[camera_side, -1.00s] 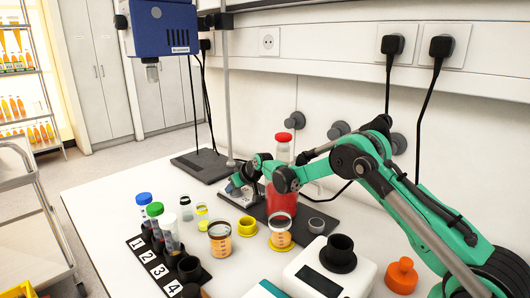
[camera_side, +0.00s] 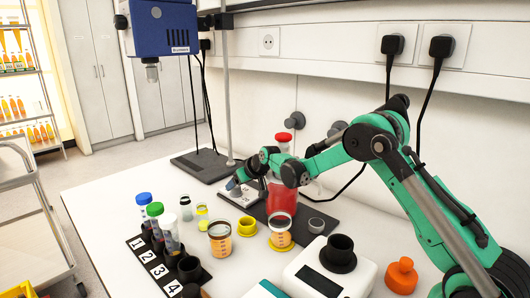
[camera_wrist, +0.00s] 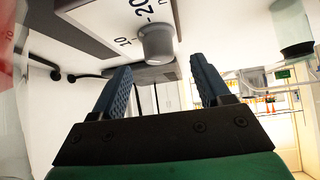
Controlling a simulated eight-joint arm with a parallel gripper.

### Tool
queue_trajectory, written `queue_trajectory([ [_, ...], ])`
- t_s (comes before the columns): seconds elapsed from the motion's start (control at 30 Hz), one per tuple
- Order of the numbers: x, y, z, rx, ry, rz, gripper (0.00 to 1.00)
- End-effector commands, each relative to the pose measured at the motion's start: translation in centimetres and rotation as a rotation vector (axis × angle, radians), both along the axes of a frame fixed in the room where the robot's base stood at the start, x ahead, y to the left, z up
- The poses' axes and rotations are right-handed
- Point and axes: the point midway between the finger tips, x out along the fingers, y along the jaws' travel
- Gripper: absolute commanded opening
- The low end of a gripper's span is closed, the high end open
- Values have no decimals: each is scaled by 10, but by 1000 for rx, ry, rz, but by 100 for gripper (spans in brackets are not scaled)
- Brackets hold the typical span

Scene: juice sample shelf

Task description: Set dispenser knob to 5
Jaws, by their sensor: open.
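In the wrist view, a grey round dispenser knob (camera_wrist: 157,43) sticks out from a white panel (camera_wrist: 101,20) marked 10 and 20. My gripper (camera_wrist: 163,84) is open, with its two blue ridged fingers apart and nothing between them. The knob shows beyond the fingertips, in the gap between them, and looks apart from both. In the side view my gripper (camera_side: 238,186) is low over the bench, left of the red-filled bottle (camera_side: 282,198). I cannot make out the knob there.
A yellow ring (camera_side: 247,226), an orange-filled beaker (camera_side: 220,240) and another cup (camera_side: 281,234) stand in front of the gripper. A numbered tube rack (camera_side: 160,268) is at front left. A blue device (camera_side: 160,30) hangs above. The bench left of the gripper is fairly clear.

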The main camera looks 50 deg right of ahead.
Motion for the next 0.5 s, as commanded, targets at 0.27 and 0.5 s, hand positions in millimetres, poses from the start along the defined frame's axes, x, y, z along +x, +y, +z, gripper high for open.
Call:
queue_trajectory([
  [0.27,-15,1,15,1,0,-1,70],
  [0.5,-16,2,15,1,0,0,70],
])
